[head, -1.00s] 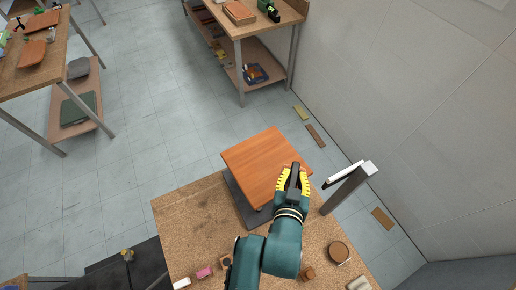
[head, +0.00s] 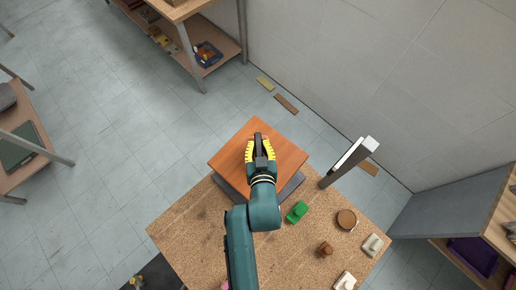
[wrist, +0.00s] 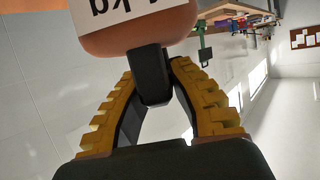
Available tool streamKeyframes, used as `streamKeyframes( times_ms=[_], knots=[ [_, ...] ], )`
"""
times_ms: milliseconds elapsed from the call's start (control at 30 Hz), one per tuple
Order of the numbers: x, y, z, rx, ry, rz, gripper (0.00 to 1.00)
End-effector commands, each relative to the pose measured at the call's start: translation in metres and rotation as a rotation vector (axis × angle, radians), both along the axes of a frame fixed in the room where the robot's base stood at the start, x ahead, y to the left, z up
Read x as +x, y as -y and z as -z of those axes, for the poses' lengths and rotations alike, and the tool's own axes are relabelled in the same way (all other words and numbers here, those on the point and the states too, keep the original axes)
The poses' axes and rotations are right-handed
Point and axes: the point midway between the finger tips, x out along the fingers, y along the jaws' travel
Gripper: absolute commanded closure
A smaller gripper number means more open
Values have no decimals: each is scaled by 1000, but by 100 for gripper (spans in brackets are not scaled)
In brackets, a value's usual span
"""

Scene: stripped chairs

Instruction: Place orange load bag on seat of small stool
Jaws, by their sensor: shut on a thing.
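The small stool's square orange-brown wooden seat (head: 232,158) lies on the workbench top, above a dark grey block, in the head view. My gripper (head: 259,142) is over the middle of the seat. In the wrist view, my yellow-ribbed gripper (wrist: 153,98) is shut on the dark strap of the orange load bag (wrist: 120,46). The bag shows a rounded orange-brown body and a white label with upside-down lettering, partly cut off by the frame. I cannot make out the bag in the head view, and cannot tell whether it touches the seat.
The speckled brown workbench (head: 185,232) also bears a green piece (head: 297,212), a round brown disc (head: 347,219) and small blocks. A grey upright post (head: 348,162) stands right of the seat.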

Motion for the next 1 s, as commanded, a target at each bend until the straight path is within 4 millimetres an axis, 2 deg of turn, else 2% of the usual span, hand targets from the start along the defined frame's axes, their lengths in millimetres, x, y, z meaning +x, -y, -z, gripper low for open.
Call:
streamKeyframes(
  times_ms=[167,533,567,667,1000],
  knots=[
    [2,0,22,1,7,0,100],
    [2,0,27,1,9,0,100],
    [-1,0,33,0,-4,0,79],
    [-1,0,32,0,-4,0,61],
    [-3,0,29,0,-5,0,61]
  ],
)
